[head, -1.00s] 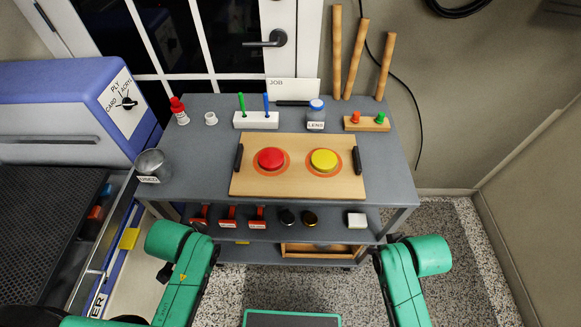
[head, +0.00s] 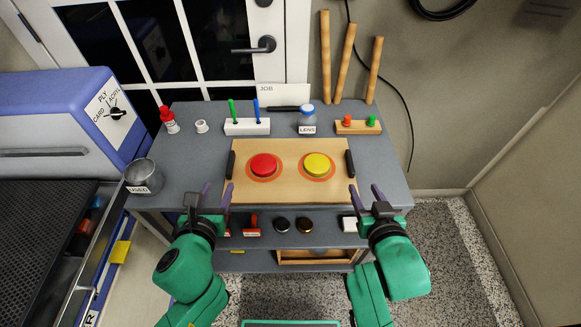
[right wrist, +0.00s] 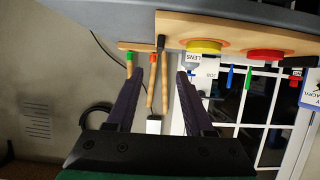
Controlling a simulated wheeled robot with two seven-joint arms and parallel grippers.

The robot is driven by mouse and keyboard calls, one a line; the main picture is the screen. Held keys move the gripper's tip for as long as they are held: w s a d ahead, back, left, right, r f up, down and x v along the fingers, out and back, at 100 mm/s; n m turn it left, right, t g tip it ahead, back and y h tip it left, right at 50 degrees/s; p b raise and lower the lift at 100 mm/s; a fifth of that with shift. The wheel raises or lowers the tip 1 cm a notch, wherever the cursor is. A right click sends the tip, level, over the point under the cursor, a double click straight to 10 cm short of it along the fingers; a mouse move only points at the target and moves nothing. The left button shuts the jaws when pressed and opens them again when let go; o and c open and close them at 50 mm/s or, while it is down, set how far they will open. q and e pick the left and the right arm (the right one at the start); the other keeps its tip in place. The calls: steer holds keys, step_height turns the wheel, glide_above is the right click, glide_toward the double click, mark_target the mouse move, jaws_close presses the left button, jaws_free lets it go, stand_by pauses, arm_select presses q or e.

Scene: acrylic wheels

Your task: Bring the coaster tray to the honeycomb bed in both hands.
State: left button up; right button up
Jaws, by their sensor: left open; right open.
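The coaster tray (head: 290,187) is a light wooden board on the grey cart top, with a black handle at each side. A red coaster (head: 263,164) and a yellow coaster (head: 317,165) sit on it in orange rings. My left gripper (head: 217,196) is open and empty just in front of the left handle (head: 231,164). My right gripper (head: 367,196) is open and empty just in front of the right handle (head: 350,163). The right wrist view shows its parted fingers (right wrist: 160,85) with the tray's edge beyond. The honeycomb bed (head: 42,150) is the dark perforated surface at the left.
A metal cup (head: 144,176) stands at the cart's left front corner. A pen block (head: 247,127), a lens jar (head: 307,120) and a peg block (head: 358,127) stand behind the tray. A blue machine (head: 58,112) rises behind the bed. Stamps (head: 252,226) lie on the shelf below.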

mark_target(230, 161)
arm_select(q)
steer(key=x, duration=1.4)
steer(key=shift+w+f, duration=0.2)
arm_select(e)
steer(key=x, duration=1.4)
steer(key=shift+w+f, duration=0.2)
arm_select(q)
steer(key=shift+a, duration=0.1)
steer(key=shift+s, duration=0.1)
steer(key=shift+c, duration=0.3)
arm_select(e)
steer(key=shift+s, duration=0.1)
steer(key=shift+c, duration=0.3)
arm_select(q)
jaws_close()
arm_select(e)
jaws_close()
arm_select(q)
steer(key=shift+r, duration=0.1)
arm_select(e)
steer(key=shift+r, duration=0.1)
